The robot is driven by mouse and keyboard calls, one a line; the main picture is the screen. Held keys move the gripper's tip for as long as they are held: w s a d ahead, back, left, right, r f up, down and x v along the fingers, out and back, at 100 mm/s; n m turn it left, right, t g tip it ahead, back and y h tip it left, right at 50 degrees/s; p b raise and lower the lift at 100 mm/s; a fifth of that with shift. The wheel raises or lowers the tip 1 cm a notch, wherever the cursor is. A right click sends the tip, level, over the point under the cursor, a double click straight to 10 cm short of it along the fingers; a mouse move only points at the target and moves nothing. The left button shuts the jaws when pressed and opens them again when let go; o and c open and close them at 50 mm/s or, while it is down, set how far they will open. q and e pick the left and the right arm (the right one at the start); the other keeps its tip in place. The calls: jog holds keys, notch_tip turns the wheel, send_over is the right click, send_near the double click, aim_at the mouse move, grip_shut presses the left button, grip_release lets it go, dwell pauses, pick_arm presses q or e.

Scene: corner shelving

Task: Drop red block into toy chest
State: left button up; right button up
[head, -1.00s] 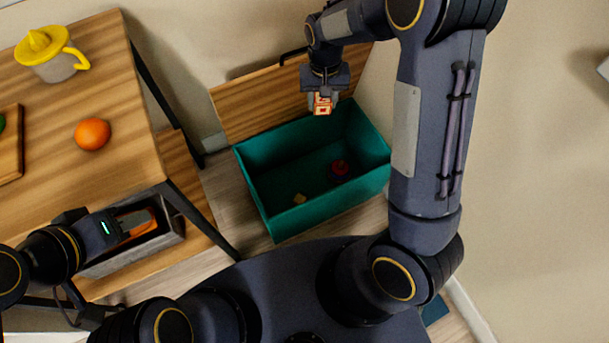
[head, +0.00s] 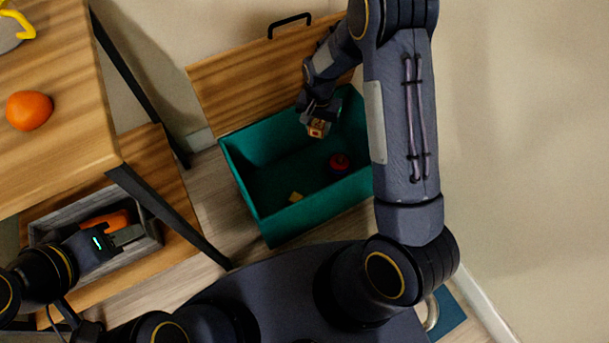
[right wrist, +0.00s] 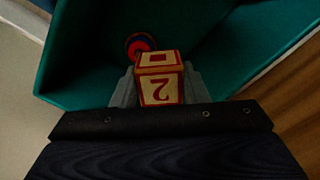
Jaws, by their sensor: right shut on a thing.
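The red block (head: 317,129), a pale wooden cube with red edges and markings, is held between the fingers of my right gripper (head: 314,122). In the right wrist view the block (right wrist: 159,80) sits between the grey fingers with a "2" on one face. The toy chest (head: 255,215) is a teal box, and its wooden lid (head: 245,85) stands open behind it. My right gripper holds the block over the far part of the chest opening. My left gripper (head: 127,235) is at lower left by a grey crate; its finger gap is not clear.
Inside the chest lie a red and blue round toy (head: 339,162) and a small yellow piece (head: 296,197). A wooden table with an orange (head: 29,110) stands at left. The grey crate (head: 150,228) on its lower shelf holds an orange item (head: 105,222).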

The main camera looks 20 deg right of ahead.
notch_tip(320, 180, down, 2)
jog(key=shift+f+b, duration=0.1)
jog(key=shift+b, duration=0.4)
jog(key=o, duration=1.1)
jog(key=shift+c, duration=0.2)
notch_tip(320, 180, up, 7)
jog(key=p, duration=0.3)
jog(key=shift+r, duration=0.55)
